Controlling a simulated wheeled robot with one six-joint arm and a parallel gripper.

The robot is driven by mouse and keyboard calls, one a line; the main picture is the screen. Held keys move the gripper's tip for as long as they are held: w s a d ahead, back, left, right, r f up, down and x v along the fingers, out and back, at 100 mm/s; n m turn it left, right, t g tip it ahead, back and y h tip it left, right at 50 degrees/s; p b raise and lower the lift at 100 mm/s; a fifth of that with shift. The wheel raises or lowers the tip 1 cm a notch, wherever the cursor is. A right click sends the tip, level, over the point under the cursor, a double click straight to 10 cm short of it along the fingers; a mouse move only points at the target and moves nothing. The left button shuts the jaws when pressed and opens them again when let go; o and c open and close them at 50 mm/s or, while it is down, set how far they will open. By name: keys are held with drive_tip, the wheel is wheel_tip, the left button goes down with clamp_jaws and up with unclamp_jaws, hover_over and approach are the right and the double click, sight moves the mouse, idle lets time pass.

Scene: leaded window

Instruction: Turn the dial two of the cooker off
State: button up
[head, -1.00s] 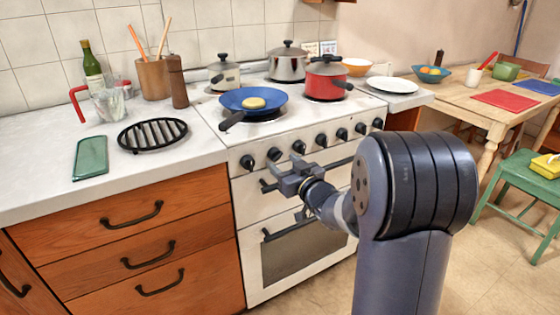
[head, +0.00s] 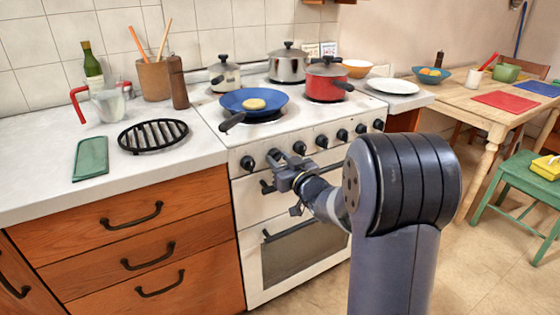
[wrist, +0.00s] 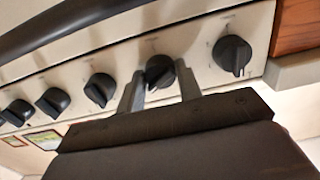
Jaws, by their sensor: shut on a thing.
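The white cooker (head: 222,118) has a row of black dials along its front panel. The second dial from the left (wrist: 160,72) sits between the two fingers of my gripper (wrist: 158,88) in the wrist view, and the fingers are shut on it. In the head view my gripper (head: 278,161) is at the panel and partly covers that dial. The wrist view looks upside down, so the leftmost dial (wrist: 232,55) shows there to the right, apart from my fingers. I cannot read the second dial's setting marks.
The oven handle (wrist: 60,28) runs close by. Wooden drawers (head: 140,240) flank the cooker.

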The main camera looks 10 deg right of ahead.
drive_tip(key=shift+c, duration=0.8)
drive_tip(key=shift+f+b, duration=0.1)
drive_tip(key=shift+b, duration=0.2)
drive_tip(key=n+b, duration=0.2)
drive_tip(key=n, duration=0.1)
drive_tip(key=shift+f, duration=0.1)
drive_tip(key=n+b, duration=0.2)
drive_tip(key=shift+n+b, duration=0.3)
drive_tip(key=shift+n, duration=0.1)
drive_tip(key=n+b, duration=0.2)
drive_tip(key=n, duration=0.1)
drive_tip(key=n+b, duration=0.2)
drive_tip(key=n, duration=0.1)
drive_tip(key=shift+d+r, duration=0.1)
drive_tip(key=shift+r, duration=0.1)
drive_tip(key=o, duration=1)
drive_tip(key=shift+c, duration=0.2)
